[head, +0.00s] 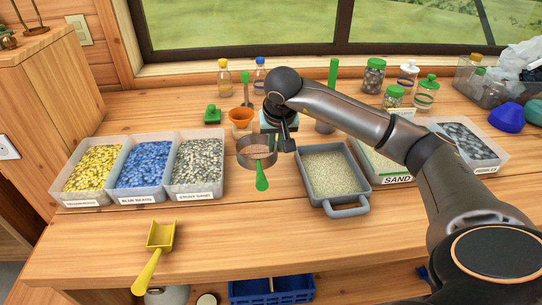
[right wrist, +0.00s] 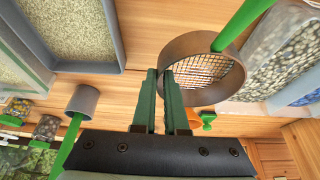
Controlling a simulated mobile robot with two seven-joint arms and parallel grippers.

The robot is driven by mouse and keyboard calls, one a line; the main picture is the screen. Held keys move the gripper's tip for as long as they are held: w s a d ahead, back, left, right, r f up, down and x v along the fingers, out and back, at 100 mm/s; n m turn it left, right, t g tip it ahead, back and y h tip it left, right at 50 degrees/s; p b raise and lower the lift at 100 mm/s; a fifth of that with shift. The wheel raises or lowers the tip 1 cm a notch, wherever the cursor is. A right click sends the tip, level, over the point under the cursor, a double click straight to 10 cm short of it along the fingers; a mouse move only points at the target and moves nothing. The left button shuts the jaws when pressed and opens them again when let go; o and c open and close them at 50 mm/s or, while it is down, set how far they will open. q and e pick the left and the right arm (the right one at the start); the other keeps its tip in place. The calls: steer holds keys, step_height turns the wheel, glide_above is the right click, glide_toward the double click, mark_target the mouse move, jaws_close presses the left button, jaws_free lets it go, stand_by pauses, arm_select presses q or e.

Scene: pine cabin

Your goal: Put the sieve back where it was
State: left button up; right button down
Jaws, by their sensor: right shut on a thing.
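The sieve (head: 257,152) is a round brown ring with a wire mesh and a green handle that points toward the table's front in the head view. It is right of the grit bin and left of the grey tray of sand. My right gripper (head: 287,143) is shut on the sieve's rim, on the side toward the tray. In the right wrist view, the sieve (right wrist: 204,68) shows an empty mesh with wood behind it, and the gripper's green fingers (right wrist: 163,85) meet its rim. I cannot tell whether it touches the table. My left gripper is not in view.
Three bins of yellow, blue and grey grains (head: 122,199) stand left. The grey tray (head: 348,212) is close on the right. An orange funnel (head: 240,116) and green block (head: 212,115) stand behind. A yellow scoop (head: 157,248) lies in front; the front middle is clear.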

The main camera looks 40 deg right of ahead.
steer(key=w+f, duration=0.2)
steer(key=shift+w+d+f, duration=0.15)
steer(key=shift+d+f, duration=0.05)
steer(key=shift+f, duration=1.75)
steer(key=shift+f, duration=0.15)
steer(key=c, duration=1)
jaws_free()
steer(key=shift+o, duration=0.2)
steer(key=shift+r, duration=0.45)
steer(key=v, duration=1)
steer(key=shift+a+r+p, duration=0.1)
steer(key=shift+r+p, duration=0.2)
steer(key=shift+p, duration=0.1)
steer(key=shift+s+a+r, duration=0.1)
steer(key=shift+s+r, duration=0.15)
steer(key=shift+r, duration=0.15)
